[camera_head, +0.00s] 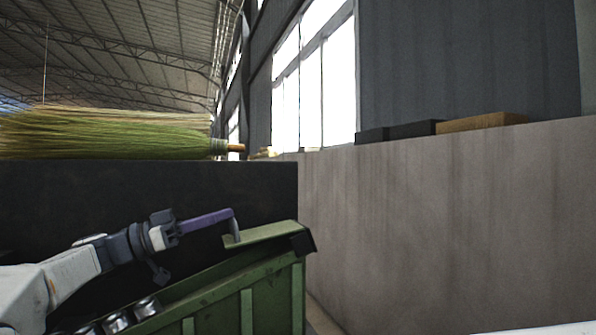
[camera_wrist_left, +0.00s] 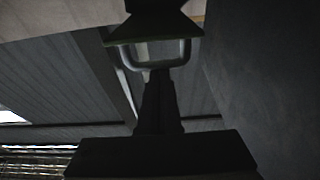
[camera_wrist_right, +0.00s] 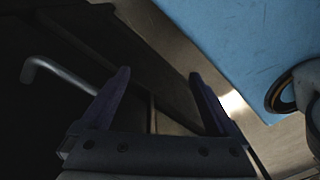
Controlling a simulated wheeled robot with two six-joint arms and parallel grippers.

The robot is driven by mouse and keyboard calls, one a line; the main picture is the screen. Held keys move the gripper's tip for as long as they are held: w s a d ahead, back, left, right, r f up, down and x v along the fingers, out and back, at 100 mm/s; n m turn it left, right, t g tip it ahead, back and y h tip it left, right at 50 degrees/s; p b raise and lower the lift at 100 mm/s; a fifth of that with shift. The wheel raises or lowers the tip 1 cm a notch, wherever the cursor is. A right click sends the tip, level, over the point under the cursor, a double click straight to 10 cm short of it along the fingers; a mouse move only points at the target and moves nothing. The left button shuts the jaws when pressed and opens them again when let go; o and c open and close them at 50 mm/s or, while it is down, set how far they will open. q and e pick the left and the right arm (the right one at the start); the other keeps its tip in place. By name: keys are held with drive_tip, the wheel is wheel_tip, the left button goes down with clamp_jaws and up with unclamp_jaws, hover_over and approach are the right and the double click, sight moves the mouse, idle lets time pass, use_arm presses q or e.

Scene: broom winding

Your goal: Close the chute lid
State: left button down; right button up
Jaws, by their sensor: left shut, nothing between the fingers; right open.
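In the head view the green chute (camera_head: 222,306) slopes up to the right. Its green lid (camera_head: 268,234) is a flat panel at the upper right end, with a dark piece at its right edge. A grey handle (camera_head: 237,236) stands at the lid's left side. My left gripper (camera_head: 229,213) is shut and empty, its purple fingertips at the top of the handle. In the left wrist view the U-shaped handle (camera_wrist_left: 186,53) lies right at the tips of my dark fingers (camera_wrist_left: 159,75); contact cannot be told. My right gripper (camera_wrist_right: 158,75) is open and empty, seen only in its wrist view.
Several silver cylinders (camera_head: 117,321) sit at the chute's lower left. A dark wall (camera_head: 150,185) bearing a broom head (camera_head: 110,135) stands behind, and a pale wall (camera_head: 440,220) at right. The right wrist view shows a grey bent bar (camera_wrist_right: 62,75) and a blue surface (camera_wrist_right: 245,45).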

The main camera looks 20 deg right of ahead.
drive_tip(key=shift+a+f+b, duration=0.1)
drive_tip(key=shift+f+b, duration=0.5)
drive_tip(key=shift+f, duration=0.4)
